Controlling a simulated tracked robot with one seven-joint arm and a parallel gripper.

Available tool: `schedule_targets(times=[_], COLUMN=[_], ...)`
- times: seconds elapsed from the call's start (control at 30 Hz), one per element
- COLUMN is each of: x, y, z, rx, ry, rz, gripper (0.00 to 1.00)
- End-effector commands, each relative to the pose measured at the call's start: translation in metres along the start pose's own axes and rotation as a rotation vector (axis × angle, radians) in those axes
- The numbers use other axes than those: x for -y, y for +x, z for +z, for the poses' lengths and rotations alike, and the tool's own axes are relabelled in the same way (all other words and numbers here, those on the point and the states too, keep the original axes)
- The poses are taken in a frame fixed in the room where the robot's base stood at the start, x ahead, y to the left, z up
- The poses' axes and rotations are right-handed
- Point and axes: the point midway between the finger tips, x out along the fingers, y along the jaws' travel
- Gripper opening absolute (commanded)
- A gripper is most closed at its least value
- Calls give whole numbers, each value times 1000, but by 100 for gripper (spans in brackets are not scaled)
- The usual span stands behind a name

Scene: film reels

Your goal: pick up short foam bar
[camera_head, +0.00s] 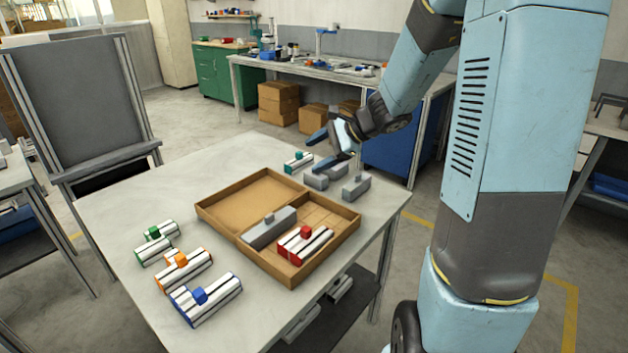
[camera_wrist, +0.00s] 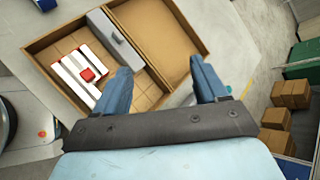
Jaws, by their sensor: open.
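Two short grey foam bars with knobs stand on the table's far right: one foam bar (camera_head: 356,187) in the clear, the other (camera_head: 316,182) left of it, partly hidden by my gripper. I cannot tell which of them is the short foam bar. A longer grey bar (camera_head: 266,231) lies in the wooden tray (camera_head: 208,208) and also shows in the wrist view (camera_wrist: 118,42). My gripper (camera_head: 328,149) is open and empty, its blue fingers above the table's far edge near the two short bars. In the wrist view, the gripper (camera_wrist: 160,70) has nothing between its fingers.
A red-trimmed silver block (camera_head: 304,242) shares the tray with the longer bar. A teal-ended block (camera_head: 298,162) lies behind the tray. Green (camera_head: 158,242), orange (camera_head: 183,269) and blue (camera_head: 206,297) blocks stand at front left.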

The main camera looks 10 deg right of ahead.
Motion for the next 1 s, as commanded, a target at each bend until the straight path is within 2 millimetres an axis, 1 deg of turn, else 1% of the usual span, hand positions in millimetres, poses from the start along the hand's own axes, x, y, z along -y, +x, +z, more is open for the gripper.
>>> schedule_targets(times=[0.03, 0.17, 0.27, 0.3, 0.5, 0.6, 0.7, 0.8, 0.87, 1.0], x=[5, 19, 27, 29, 33, 32, 30, 31, 32, 40], y=[8, 24, 34, 38, 54, 59, 61, 64, 68, 87], z=[-18, -58, -92, -106, -173, -197, -214, -222, -224, -225], rx=[14, 46, 67, 76, 106, 115, 120, 123, 124, 125], ry=[80, 277, 431, 492, 767, 864, 927, 959, 966, 967], rz=[-30, -122, -193, -223, -356, -405, -438, -454, -458, -456], gripper=[72, 72, 72, 72, 72, 72, 72, 72, 72, 72])
